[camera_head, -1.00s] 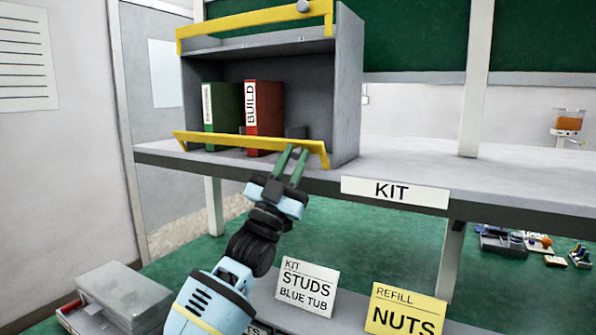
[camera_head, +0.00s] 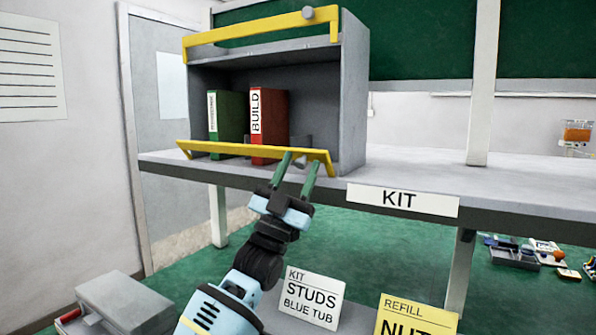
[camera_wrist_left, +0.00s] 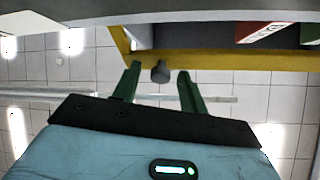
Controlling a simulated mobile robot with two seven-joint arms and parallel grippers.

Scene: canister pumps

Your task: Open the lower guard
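The lower guard (camera_head: 240,148) is a yellow bar along the lower front of the grey cabinet (camera_head: 352,90). In the left wrist view the guard (camera_wrist_left: 225,61) crosses the upper part, with a dark grey round knob (camera_wrist_left: 161,72) on it. My left gripper (camera_head: 301,163) reaches up from below to the right end of the guard. In the left wrist view its green fingers (camera_wrist_left: 160,76) are open, one on each side of the knob, with gaps showing. The fingers partly hide the guard's right end in the head view. My right gripper is not in view.
A green binder (camera_head: 229,118) and a red binder (camera_head: 271,115) stand inside. The grey shelf (camera_head: 420,165) is clear to the right. Label cards and a grey box (camera_head: 125,303) are below.

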